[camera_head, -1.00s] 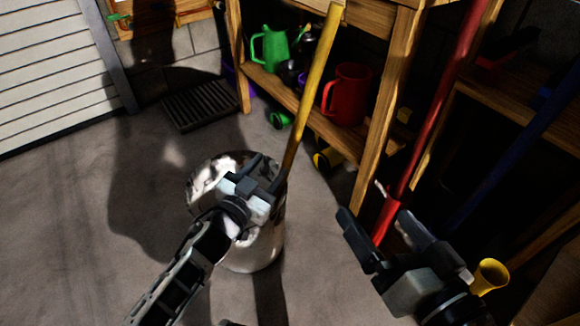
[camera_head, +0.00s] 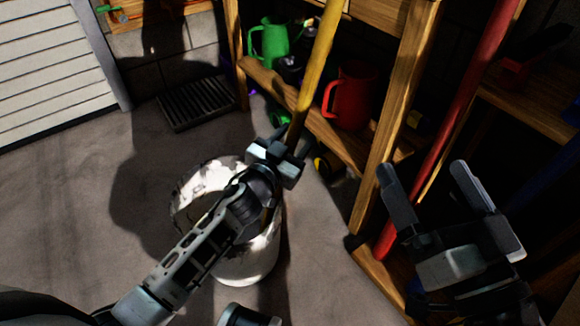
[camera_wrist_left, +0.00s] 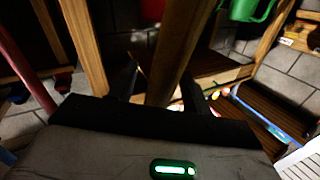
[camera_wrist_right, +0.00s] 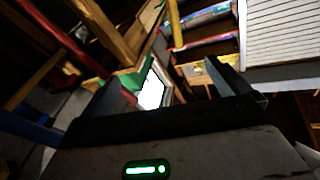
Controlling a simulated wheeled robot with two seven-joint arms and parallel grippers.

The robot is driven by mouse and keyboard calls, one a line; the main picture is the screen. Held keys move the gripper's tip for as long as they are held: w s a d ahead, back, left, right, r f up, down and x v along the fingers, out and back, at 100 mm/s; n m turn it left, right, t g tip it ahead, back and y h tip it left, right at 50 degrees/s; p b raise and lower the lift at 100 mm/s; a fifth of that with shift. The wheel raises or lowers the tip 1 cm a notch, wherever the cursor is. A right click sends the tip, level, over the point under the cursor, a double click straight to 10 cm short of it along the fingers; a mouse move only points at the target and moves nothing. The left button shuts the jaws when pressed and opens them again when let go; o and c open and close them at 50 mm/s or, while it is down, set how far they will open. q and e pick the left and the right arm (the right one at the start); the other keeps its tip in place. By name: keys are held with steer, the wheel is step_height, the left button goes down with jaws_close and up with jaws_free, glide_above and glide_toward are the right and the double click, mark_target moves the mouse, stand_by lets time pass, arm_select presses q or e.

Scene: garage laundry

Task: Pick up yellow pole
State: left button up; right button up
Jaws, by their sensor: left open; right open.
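The yellow pole (camera_head: 316,75) stands tilted in a white and metallic bucket (camera_head: 225,262), its top leaning right and out of the head view. My left gripper (camera_head: 293,138) is at the pole just above the bucket; in the left wrist view the pole (camera_wrist_left: 176,55) shows large and dark between the open fingers. Whether a finger touches it cannot be told. The pole's lower end is hidden by my left arm and the bucket. My right gripper (camera_head: 438,185) is open and empty, to the right near a red pole (camera_head: 455,115).
A wooden shelf (camera_head: 275,90) behind holds a green watering can (camera_head: 270,44) and a red jug (camera_head: 351,96). Its upright post (camera_head: 392,120) stands between my grippers. A dark grate (camera_head: 197,103) lies on the floor. Floor at left is clear.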

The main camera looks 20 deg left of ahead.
arm_select(q)
steer(key=shift+w, duration=0.25)
jaws_close()
steer(key=shift+r, duration=0.1)
arm_select(e)
steer(key=shift+w+r, duration=0.1)
